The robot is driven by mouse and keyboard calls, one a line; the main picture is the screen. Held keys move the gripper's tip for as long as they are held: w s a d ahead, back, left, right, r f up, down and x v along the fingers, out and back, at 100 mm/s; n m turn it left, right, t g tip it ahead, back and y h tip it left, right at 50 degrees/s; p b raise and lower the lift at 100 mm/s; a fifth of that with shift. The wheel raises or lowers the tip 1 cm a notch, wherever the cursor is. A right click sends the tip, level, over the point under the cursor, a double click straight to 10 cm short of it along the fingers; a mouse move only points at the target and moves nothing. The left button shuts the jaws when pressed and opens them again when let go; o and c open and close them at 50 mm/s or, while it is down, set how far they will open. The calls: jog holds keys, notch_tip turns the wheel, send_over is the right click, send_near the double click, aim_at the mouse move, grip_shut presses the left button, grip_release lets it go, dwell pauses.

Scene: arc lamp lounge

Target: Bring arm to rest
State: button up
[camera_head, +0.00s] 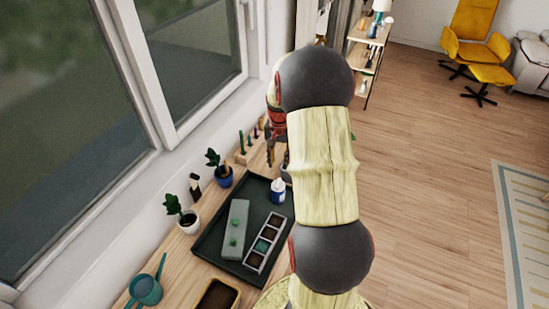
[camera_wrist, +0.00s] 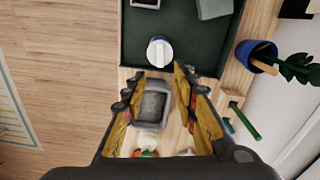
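My arm stretches out over the bench in the head view, and its yellow and dark links hide part of the bench. My gripper (camera_head: 272,152) shows only in part there, beyond the dark tray. In the wrist view my gripper (camera_wrist: 160,76) points down with its two fingers apart and nothing held between them. A small grey container (camera_wrist: 152,106) lies below and between the fingers. It seems to stand on the bench, apart from the fingers.
The dark tray (camera_head: 210,247) holds a grey-green block (camera_head: 236,225), a strip of square cells (camera_head: 264,244) and a white bottle (camera_head: 278,190). Potted plants (camera_head: 188,222) line the window side. A teal watering can (camera_head: 146,289) stands nearer. Open floor (camera_head: 430,200) lies to the right.

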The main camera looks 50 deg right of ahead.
dwell(0.4)
jog(key=s+a+r+n+t+b, duration=0.2)
jog(key=s+a+r+n, duration=0.2)
jog(key=a, duration=0.8)
jog(key=s+a+r+n+t+b, duration=0.1)
jog(key=s+a+r+n+b, duration=0.2)
jog(key=a, duration=0.9)
jog(key=s+a+r+n+t+b, duration=0.2)
jog(key=s+a+r+n, duration=0.3)
jog(key=s+a+r, duration=0.3)
jog(key=shift+a+n+t+b, duration=0.35)
jog(key=shift+a+b, duration=0.3)
jog(key=shift+a, duration=1.7)
